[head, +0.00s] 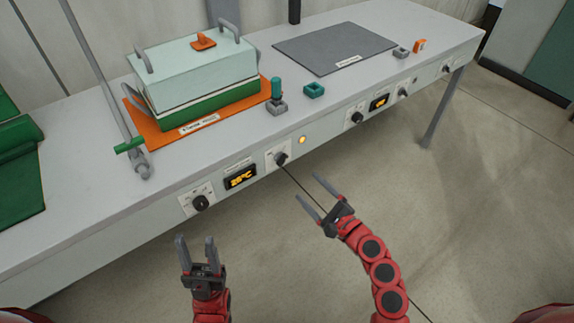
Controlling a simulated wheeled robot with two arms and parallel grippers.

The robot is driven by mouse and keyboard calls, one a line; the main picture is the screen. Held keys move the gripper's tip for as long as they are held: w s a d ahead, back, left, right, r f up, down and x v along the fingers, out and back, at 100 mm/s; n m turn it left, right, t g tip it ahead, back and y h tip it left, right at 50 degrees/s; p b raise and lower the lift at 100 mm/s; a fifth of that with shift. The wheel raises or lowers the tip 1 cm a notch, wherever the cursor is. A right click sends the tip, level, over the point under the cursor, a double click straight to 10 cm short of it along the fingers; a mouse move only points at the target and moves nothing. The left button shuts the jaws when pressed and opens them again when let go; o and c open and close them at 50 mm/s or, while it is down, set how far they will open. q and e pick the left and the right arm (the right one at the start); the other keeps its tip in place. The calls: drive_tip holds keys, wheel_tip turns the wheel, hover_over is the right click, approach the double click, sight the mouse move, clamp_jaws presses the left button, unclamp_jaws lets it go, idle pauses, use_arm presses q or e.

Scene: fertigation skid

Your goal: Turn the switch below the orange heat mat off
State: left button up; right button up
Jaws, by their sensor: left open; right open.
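The orange heat mat (150,133) lies on the left part of the bench, under a lidded box. On the bench's front face below it are a black dial (200,203) on a marked white plate, a lit display (240,178) reading 25°C, and a dark rotary switch (281,158) on a white plate. A small amber lamp (302,140) right of that switch is lit. The switch's exact pointer direction is too small to tell. My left gripper (195,240) is open and empty, below the dial. My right gripper (310,188) is open and empty, below and right of the switch, apart from it.
A pale box with a green base (205,98) stands on the orange mat. A grey mat (335,48) lies further right, with another dark knob (357,118) and a display (379,102) below it. A metal post with a green handle (130,145) rises at left. The floor before the bench is clear.

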sight(283, 162)
drive_tip(key=x, duration=1.1)
drive_tip(key=shift+w+a+f+b, duration=0.1)
drive_tip(key=shift+w+b, duration=0.1)
drive_tip(key=shift+b, duration=0.1)
clamp_jaws()
